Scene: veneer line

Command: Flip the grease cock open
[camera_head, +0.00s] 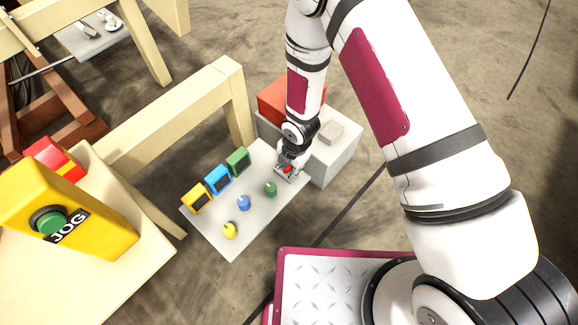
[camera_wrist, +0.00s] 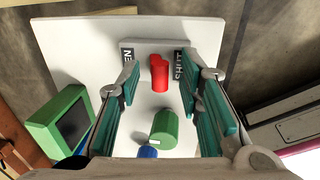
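The grease cock's red handle (camera_wrist: 159,73) stands on a grey plate (camera_wrist: 146,45) with a label ending in "EN" at left and "SHUT" at right. The finger partly hides the left label. The handle lies between the labels; I cannot tell which way it is turned. My gripper (camera_wrist: 161,90) is open, its teal-padded fingers on either side of the handle, with gaps showing. In the head view, my gripper (camera_head: 289,166) is low over the far right end of the pale panel (camera_head: 232,243), with the red handle (camera_head: 289,169) partly hidden.
A green knob (camera_wrist: 164,128) sits between the fingers, nearer the wrist. Blue (camera_head: 243,202) and yellow (camera_head: 229,230) knobs and several coloured boxes (camera_head: 218,179) share the panel. A grey block (camera_head: 337,155) and red box (camera_head: 275,101) stand beside it. The yellow JOG box (camera_head: 75,215) is far left.

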